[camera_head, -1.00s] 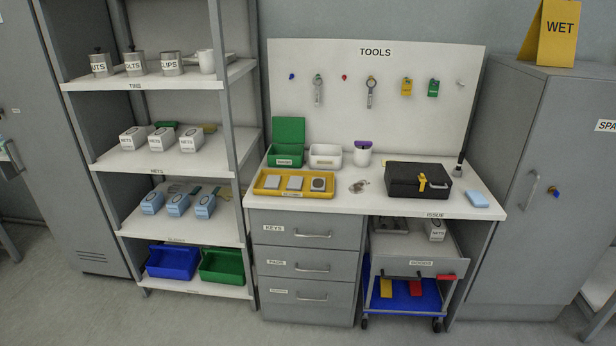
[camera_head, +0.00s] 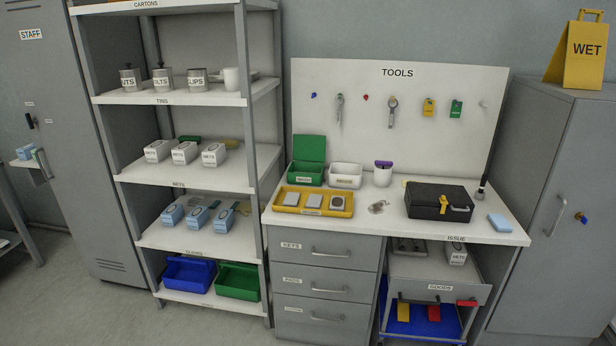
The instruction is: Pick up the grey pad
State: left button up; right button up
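No item is clearly readable as the grey pad. Grey pieces lie in the yellow tray (camera_head: 283,208) on the bench: a left grey block (camera_head: 290,199), a middle grey block (camera_head: 313,201) and a right piece with a dark round top (camera_head: 337,202). They are too small to tell whether one is a pad. A closed drawer labelled PADS (camera_head: 315,283) is in the grey cabinet below. Neither of my grippers is in view.
A shelf unit (camera_head: 178,98) stands left. A blue trolley (camera_head: 405,322) is under the bench's right side.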

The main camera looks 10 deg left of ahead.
aim_at(337, 203)
jog(key=i+j, duration=0.35)
jog(key=i+j+u, duration=0.1)
jog(key=i+j, duration=0.2)
jog(key=i, duration=0.3)
jog(key=i+j, duration=0.3)
jog(key=i, duration=0.2)
jog(key=i+j, duration=0.3)
jog(key=i, duration=0.15)
jog(key=i+j+u, duration=0.1)
jog(key=i+j, duration=0.2)
jog(key=i, duration=0.2)
